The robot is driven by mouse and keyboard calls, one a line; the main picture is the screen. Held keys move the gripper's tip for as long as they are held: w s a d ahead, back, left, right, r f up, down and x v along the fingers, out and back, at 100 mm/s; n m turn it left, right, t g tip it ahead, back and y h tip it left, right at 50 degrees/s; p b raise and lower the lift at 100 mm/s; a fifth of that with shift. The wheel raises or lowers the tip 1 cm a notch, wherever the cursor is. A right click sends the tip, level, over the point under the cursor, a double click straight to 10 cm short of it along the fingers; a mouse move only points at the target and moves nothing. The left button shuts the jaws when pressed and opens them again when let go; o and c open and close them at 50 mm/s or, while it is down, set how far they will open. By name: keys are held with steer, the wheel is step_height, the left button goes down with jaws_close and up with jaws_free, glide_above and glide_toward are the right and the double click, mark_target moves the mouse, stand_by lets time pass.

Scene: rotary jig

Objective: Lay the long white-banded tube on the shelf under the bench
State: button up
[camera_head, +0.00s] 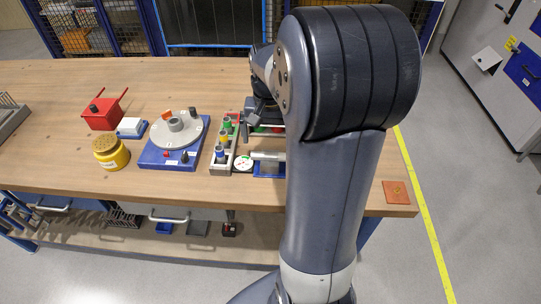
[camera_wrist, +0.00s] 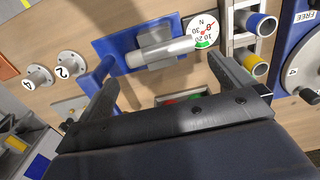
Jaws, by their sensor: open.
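My gripper (camera_wrist: 168,88) is open and empty over the bench, with its two fingers apart in the wrist view. In the head view my gripper (camera_head: 247,138) is partly hidden by my arm. I cannot make out a white-banded tube in either view. A tube rack (camera_head: 221,168) holds several upright tubes with coloured bands; a yellow-banded tube (camera_wrist: 254,69) and a blue-banded tube (camera_wrist: 262,23) show in the wrist view. Red and green pieces (camera_wrist: 182,98) show between the fingers, partly hidden. The shelf (camera_head: 185,242) runs under the bench (camera_head: 60,170).
A blue cradle (camera_wrist: 113,50) with a grey cylinder and a dial gauge (camera_wrist: 203,30) stands beside the rack. The rotary jig (camera_head: 177,130), a yellow pot (camera_head: 111,153) and a red box (camera_head: 103,115) stand left. Several items sit on the shelf, including a blue one (camera_head: 164,228).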

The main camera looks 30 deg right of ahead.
mark_target(269, 153)
step_height(269, 153, down, 6)
steer(key=shift+s+r, duration=0.1)
stand_by(0.4)
steer(key=c, duration=0.8)
steer(key=shift+c, duration=0.2)
steer(key=shift+r, duration=0.15)
